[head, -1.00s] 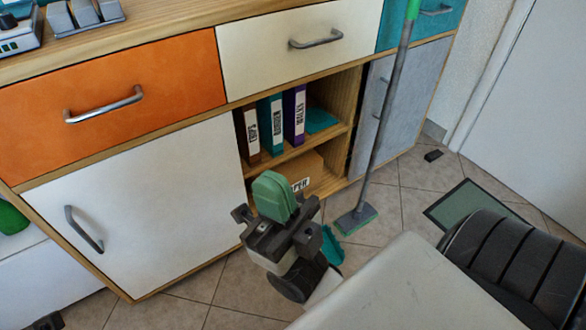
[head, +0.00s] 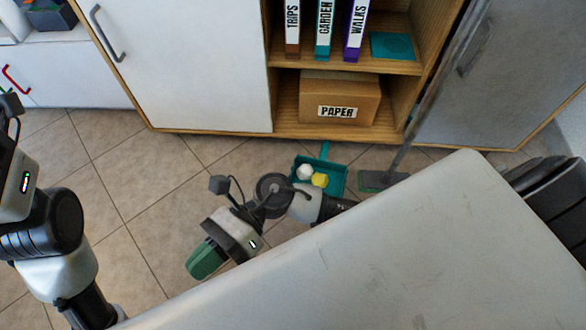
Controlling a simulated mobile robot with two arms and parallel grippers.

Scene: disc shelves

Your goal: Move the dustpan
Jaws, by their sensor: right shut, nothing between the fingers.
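The teal dustpan (head: 338,177) lies on the tiled floor in front of the open shelf, its short handle pointing toward the cabinet. A white crumpled piece (head: 304,171) and a yellow one (head: 320,180) lie in it. My right arm's wrist hides its lower left edge. My right gripper (head: 202,262) has green fingers, which are shut and empty. It is left of and nearer than the dustpan, apart from it, and points down-left. My left arm comes in at the left edge; its fingers are out of the picture.
A broom (head: 384,180) stands right of the dustpan, its handle leaning up across the grey door. A PAPER box (head: 340,97) and upright binders (head: 325,28) fill the shelf. The tiled floor (head: 130,180) at left is clear.

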